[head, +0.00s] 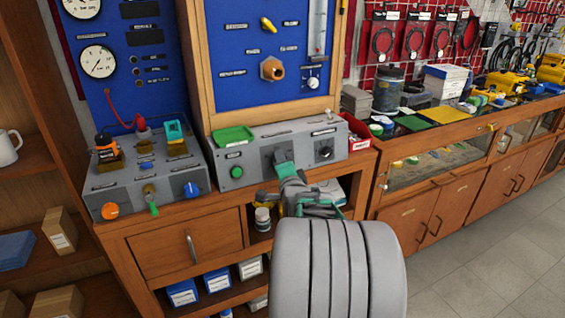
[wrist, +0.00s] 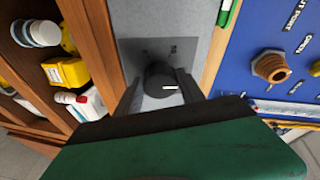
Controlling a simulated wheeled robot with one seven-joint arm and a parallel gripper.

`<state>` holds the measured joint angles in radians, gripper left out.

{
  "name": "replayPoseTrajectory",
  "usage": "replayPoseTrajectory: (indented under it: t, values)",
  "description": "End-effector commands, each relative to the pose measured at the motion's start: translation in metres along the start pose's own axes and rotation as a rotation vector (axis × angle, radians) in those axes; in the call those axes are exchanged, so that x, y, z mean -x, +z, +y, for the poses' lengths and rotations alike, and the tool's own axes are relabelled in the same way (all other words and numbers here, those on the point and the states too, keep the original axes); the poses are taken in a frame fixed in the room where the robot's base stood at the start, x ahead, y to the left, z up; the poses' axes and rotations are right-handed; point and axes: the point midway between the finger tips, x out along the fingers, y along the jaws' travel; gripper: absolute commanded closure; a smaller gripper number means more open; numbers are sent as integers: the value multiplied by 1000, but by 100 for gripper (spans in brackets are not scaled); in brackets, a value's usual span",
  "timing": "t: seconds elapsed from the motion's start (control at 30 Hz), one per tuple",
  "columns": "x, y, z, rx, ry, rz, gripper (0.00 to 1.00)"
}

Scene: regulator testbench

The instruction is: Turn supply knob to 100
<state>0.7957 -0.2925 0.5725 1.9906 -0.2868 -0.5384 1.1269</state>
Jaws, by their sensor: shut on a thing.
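A dark round knob (wrist: 159,78) with a short white pointer mark stands on a grey panel plate in the wrist view. The mark points toward the right of that picture. In the head view, my gripper (head: 280,162) reaches the front of the grey control box (head: 236,157) and hides this knob. I cannot read a label that names it as the supply knob.
Another black knob (head: 325,151) sits on the box to the right of my gripper, and a green button (head: 237,171) to the left. A green tray (head: 233,136) lies on top. A second grey box (head: 135,187) with knobs stands at left.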

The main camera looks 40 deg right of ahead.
Motion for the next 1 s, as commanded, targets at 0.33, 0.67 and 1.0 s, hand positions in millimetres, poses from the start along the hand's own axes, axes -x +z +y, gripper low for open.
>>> replayPoseTrajectory:
  t: [0.33,0.67,1.0]
  values:
    - [0,1,1,-19,7,-3,94]
    - [0,1,1,-18,6,-2,40]
    - [1,0,0,-17,5,-1,32]
